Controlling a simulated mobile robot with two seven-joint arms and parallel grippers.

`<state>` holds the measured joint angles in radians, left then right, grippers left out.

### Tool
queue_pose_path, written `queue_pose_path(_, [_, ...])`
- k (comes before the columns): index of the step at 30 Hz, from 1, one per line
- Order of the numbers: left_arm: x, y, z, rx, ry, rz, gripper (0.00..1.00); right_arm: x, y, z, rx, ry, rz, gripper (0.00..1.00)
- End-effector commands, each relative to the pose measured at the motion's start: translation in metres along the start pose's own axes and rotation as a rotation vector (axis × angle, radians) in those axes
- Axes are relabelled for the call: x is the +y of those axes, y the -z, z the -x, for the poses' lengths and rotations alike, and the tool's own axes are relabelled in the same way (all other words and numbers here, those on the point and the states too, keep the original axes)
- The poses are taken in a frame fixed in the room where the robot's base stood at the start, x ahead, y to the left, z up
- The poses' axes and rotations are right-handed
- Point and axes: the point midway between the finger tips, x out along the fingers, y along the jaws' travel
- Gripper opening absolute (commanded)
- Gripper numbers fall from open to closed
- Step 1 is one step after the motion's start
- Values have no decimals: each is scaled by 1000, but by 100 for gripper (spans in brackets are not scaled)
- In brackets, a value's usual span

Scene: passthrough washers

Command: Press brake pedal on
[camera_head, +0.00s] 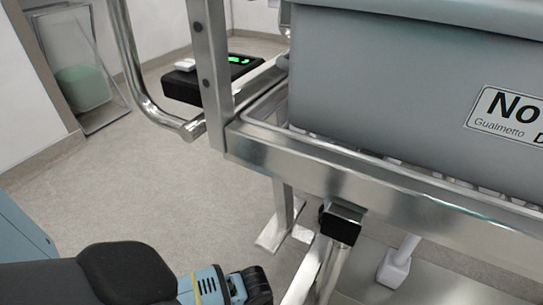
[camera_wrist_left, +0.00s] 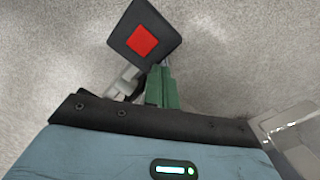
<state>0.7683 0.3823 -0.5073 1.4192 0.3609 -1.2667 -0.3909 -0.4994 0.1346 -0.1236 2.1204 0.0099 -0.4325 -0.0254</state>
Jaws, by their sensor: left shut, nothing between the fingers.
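In the left wrist view, a black square pedal pad with a red square on its face (camera_wrist_left: 142,44) is above and slightly left of the fingertips. Metal parts show below it, partly hidden. My left gripper (camera_wrist_left: 160,84) is shut and empty, its greenish fingers pointing towards the pad. Whether they touch it I cannot tell. In the head view, part of my left arm (camera_head: 210,286) enters at the bottom left, with its fingertips not clear. A black block (camera_head: 340,224) sits on a metal bar under the cart frame; I cannot tell if it is the same pedal. My right gripper is not in view.
A steel cart frame (camera_head: 330,170) carries a grey bin (camera_head: 390,90) with a label. A black box with green lights (camera_head: 212,78) is behind its upright. A white foot piece (camera_head: 394,270) is below the frame. Bare floor (camera_head: 130,190) lies to the left.

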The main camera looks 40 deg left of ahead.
Motion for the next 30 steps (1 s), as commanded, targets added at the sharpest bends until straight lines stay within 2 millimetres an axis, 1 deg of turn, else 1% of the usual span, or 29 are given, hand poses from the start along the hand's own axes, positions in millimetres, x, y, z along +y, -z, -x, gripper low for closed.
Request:
queue_pose_path(12, [1,0,-6,1,-1,0,0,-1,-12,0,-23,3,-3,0])
queue_pose_path(20, [0,1,-9,1,0,0,0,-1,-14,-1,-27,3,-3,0])
queue_pose_path(26, [0,1,-4,2,1,0,0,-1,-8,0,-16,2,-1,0])
queue_pose_path(30, [0,1,5,2,2,0,0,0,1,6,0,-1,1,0])
